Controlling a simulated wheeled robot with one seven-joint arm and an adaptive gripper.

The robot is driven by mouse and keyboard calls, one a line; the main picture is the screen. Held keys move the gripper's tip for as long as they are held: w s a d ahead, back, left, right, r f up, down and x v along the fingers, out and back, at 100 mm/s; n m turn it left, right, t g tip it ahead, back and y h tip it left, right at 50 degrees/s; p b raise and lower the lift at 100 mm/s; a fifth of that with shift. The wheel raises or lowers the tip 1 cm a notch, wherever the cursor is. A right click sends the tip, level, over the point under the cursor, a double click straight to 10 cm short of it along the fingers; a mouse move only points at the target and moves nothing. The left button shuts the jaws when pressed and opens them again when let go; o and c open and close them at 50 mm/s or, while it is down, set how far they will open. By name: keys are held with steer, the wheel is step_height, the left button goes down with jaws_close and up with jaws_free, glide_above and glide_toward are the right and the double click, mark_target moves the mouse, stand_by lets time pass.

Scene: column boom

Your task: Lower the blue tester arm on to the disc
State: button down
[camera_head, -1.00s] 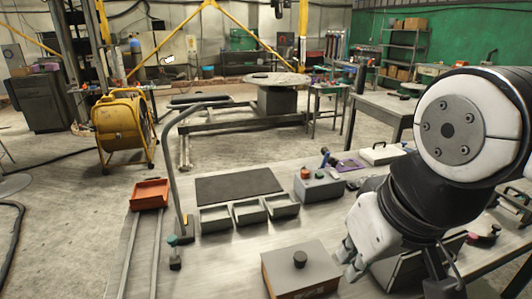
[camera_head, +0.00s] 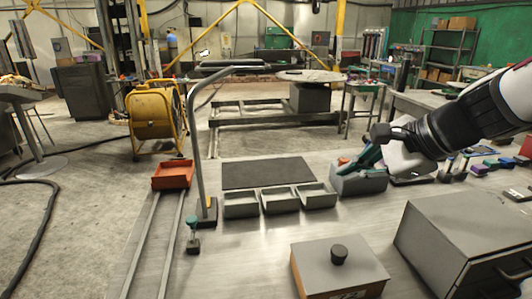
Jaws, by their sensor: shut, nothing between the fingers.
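The tester is a small grey box (camera_head: 360,182) on the bench, right of the three grey trays. A small orange-red disc (camera_head: 343,161) shows at its left rear edge. A teal-blue bar, which I take for the tester arm (camera_head: 371,157), slants over the box top, higher at its right end. My gripper (camera_head: 382,134) is dark and shut, with nothing held. It comes in from the right and overlaps the bar's upper end; I cannot tell whether they touch. My gripper hides the bar's upper end and the space behind.
A grey box with a black knob (camera_head: 338,254) and a larger grey cabinet (camera_head: 465,245) stand in front. Blue and purple items (camera_head: 490,163) sit right.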

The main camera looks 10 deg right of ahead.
steer(key=w+d+f+m+t+h+b, duration=0.1)
steer(key=w+d+f+m+t+b, duration=0.1)
steer(key=d, duration=0.6)
steer(key=w+d+f+m+t+h+b, duration=0.1)
steer(key=w+d+f+m+t+b, duration=0.1)
steer(key=w+d+f+m, duration=0.2)
steer(key=w+d+f+m+t+h+b, duration=0.1)
steer(key=w+d+f+m+h+b, duration=0.1)
steer(key=w+d+m, duration=0.4)
steer(key=d+m, duration=0.5)
steer(key=d, duration=0.1)
steer(key=shift+w+d+f+t, duration=0.2)
steer(key=shift+d+f+t, duration=0.1)
steer(key=shift+f+t, duration=0.1)
steer(key=b+x, duration=0.2)
steer(key=x, duration=0.8)
steer(key=shift+s+f, duration=0.1)
steer(key=w, duration=0.1)
steer(key=w+r, duration=0.1)
steer(key=w, duration=0.1)
steer(key=shift+a, duration=0.2)
steer(key=shift+w+r, duration=0.25)
steer(key=shift+w, duration=0.25)
steer(key=shift+w+r+p, duration=0.1)
steer(key=shift+r+p, duration=0.1)
steer(key=shift+p, duration=0.7)
